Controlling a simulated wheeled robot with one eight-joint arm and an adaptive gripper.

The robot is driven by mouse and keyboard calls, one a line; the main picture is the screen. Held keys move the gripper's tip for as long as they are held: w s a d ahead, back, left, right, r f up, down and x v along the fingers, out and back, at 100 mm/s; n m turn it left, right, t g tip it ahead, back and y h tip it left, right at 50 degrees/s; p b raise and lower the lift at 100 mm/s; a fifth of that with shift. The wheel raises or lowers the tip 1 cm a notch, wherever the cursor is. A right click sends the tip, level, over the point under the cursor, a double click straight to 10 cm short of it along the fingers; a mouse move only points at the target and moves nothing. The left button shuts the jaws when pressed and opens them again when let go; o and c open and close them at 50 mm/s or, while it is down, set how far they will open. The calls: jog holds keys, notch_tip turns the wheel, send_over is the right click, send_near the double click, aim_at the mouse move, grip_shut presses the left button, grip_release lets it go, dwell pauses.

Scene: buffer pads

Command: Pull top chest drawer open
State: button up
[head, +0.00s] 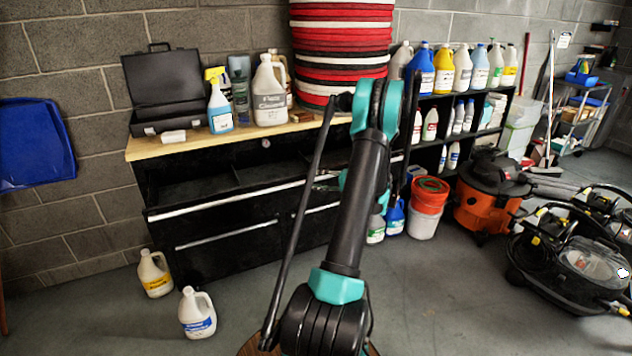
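The black chest (160,185) stands against the wall under a light wood top (240,137). Its top drawer (225,202) stands out from the chest, with its dark, divided inside showing behind a long silver handle strip. A lower drawer (228,234) with a similar strip is shut. My arm rises through the middle of the view and covers the chest's right part. My gripper is mostly hidden behind my arm. Small grey and teal parts show beside the arm near the right end of the top drawer's strip. I cannot tell whether the fingers touch it.
A black case (165,85), a spray bottle (220,108) and jugs (269,92) stand on the chest top. Two jugs (197,312) (154,273) are on the floor at front left. Buckets (428,205) and an orange vacuum (485,195) stand at right.

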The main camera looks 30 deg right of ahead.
jog(key=v, duration=1.2)
jog(key=shift+a, duration=0.1)
dwell(0.4)
jog(key=s+a+r+n+g+h, duration=0.15)
jog(key=a+n+g+h, duration=0.4)
jog(key=a, duration=2.15)
jog(key=s+a+f+n+h, duration=0.1)
jog(key=s+a+h, duration=0.1)
jog(key=s, duration=0.4)
jog(key=s+a+f+n+g+h, duration=0.1)
jog(key=s+a+f+n+h, duration=0.1)
jog(key=s+a, duration=0.2)
jog(key=s+a+f+n+g+h, duration=0.1)
jog(key=s+a+f+n+h, duration=0.1)
jog(key=s, duration=0.8)
jog(key=shift+a, duration=0.6)
